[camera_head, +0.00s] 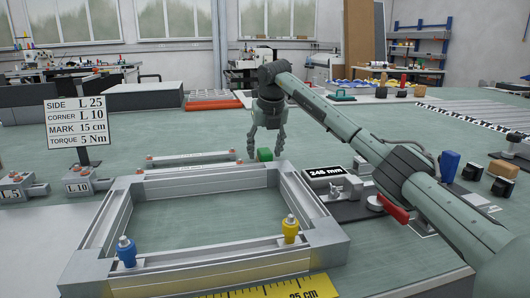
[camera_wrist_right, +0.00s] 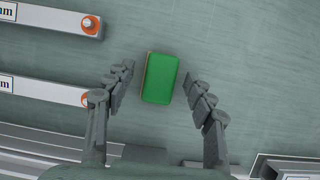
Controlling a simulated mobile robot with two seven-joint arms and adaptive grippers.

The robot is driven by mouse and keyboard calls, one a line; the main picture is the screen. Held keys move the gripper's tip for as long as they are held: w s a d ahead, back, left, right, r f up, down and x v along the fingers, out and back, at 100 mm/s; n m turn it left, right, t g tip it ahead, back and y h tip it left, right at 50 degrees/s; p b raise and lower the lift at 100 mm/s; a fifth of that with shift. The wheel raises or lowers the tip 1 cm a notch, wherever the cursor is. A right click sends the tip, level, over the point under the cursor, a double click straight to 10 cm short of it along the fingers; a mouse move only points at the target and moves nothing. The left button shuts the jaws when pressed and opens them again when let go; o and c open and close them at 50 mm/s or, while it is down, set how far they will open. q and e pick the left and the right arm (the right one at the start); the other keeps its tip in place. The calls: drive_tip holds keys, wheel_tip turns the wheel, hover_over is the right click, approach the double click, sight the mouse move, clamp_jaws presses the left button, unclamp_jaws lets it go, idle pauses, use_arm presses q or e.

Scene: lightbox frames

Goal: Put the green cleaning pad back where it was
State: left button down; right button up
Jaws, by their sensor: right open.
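The green cleaning pad (camera_head: 265,154) lies on the green table top just behind the lightbox frame (camera_head: 215,170), near its far right corner. In the right wrist view the pad (camera_wrist_right: 160,78) is a plain green block. My right gripper (camera_head: 264,146) points down over it. The wrist view shows the fingers of this gripper (camera_wrist_right: 160,84) open, one on each side of the pad, with a gap on both sides. I cannot tell how far above the table the fingertips are. My left gripper is not in view.
Bars with orange ends (camera_wrist_right: 90,26) lie left of the pad. A 245 mm display device (camera_head: 325,173) stands right of the frame. Blue (camera_head: 127,252) and yellow (camera_head: 290,229) fittings stand on the frame's near side. A sign (camera_head: 77,121) stands at left. The table behind the pad is mostly clear.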

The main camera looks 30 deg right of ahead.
drive_tip(key=v, duration=1.1)
drive_tip(key=shift+s+r, duration=0.1)
drive_tip(key=shift+s, duration=0.1)
